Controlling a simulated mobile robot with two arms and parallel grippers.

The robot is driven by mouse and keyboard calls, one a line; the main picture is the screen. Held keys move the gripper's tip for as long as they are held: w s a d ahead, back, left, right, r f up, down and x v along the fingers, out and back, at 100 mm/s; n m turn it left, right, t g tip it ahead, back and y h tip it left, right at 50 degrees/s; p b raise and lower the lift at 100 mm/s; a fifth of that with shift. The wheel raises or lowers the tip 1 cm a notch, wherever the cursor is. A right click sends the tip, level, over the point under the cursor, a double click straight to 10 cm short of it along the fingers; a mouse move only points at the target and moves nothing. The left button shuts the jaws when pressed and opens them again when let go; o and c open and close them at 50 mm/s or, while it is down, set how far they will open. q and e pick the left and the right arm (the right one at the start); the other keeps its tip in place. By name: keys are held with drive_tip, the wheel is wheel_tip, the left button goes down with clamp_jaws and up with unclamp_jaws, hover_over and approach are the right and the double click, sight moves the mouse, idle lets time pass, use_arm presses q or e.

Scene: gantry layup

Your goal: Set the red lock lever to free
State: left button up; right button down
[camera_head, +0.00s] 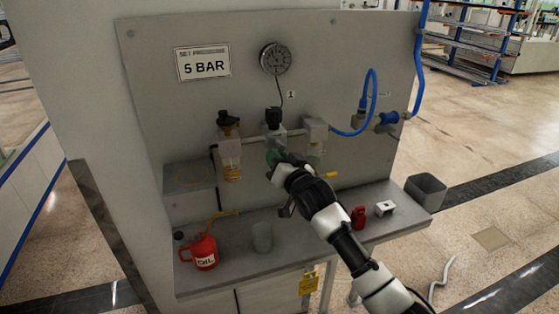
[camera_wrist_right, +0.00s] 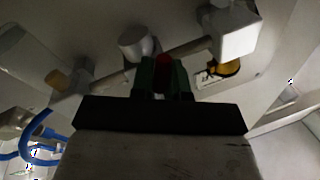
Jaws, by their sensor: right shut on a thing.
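My right gripper (camera_head: 276,156) is at the middle unit of the air line on the grey panel, below its black knob (camera_head: 273,117). In the right wrist view the green fingers of my right gripper (camera_wrist_right: 162,75) are closed on the red lock lever (camera_wrist_right: 162,66), whose tip shows between them. My arm hides the lever in the head view, and which setting it is at cannot be told. My left gripper is in neither view.
A gauge (camera_head: 276,58) and a 5 BAR sign (camera_head: 203,62) are on the panel. A blue hose (camera_head: 370,100) hangs right of the units. The bench holds a red oil can (camera_head: 204,252), a grey cup (camera_head: 262,237), a red part (camera_head: 359,216) and a white block (camera_head: 385,208).

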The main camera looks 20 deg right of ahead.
drive_tip(key=m, duration=0.3)
drive_tip(key=a+r+m+t, duration=0.1)
drive_tip(key=m, duration=0.1)
drive_tip(key=shift+h, duration=0.4)
drive_tip(key=m, duration=0.1)
drive_tip(key=m+h+p, duration=0.1)
drive_tip(key=m, duration=0.2)
drive_tip(key=shift+a+r+m+t, duration=0.3)
drive_tip(key=shift+r+t, duration=0.1)
drive_tip(key=shift+r+m+h+p, duration=0.15)
drive_tip(key=shift+m+h+p, duration=0.2)
drive_tip(key=shift+m, duration=0.5)
drive_tip(key=shift+r+m+h+p, duration=0.15)
drive_tip(key=shift+m+h+p, duration=0.2)
drive_tip(key=shift+m, duration=0.5)
drive_tip(key=c, duration=1.1)
unclamp_jaws()
drive_tip(key=shift+c, duration=0.2)
drive_tip(key=p+v, duration=0.2)
drive_tip(key=v, duration=0.8)
drive_tip(key=shift+s+f+p, duration=0.25)
drive_tip(key=shift+s+p, duration=0.1)
drive_tip(key=shift+s, duration=0.05)
